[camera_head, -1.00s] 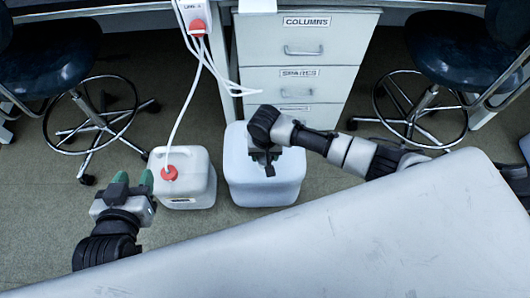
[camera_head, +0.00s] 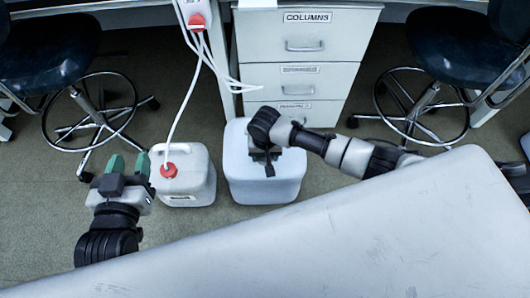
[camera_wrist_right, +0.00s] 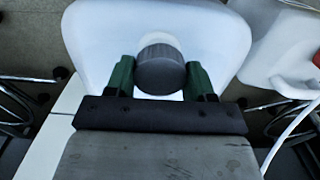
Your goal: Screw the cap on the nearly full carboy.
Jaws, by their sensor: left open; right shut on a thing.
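A large pale carboy (camera_head: 262,185) stands on the floor in front of the drawers. My right gripper (camera_head: 264,160) is over its top, mostly hidden by my own wrist in the head view. In the right wrist view, my right gripper (camera_wrist_right: 160,80) is shut on a dark grey ribbed cap (camera_wrist_right: 160,68), with a green finger on each side. The cap is over the top of the carboy (camera_wrist_right: 95,40); whether its thread has caught is hidden. My left gripper (camera_head: 128,166) is open and empty, left of the smaller white carboy.
Drawers (camera_head: 302,75) stand behind, and wheeled chairs (camera_head: 450,40) stand on both sides. My own pale body covers the lower right. Floor is open at the left.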

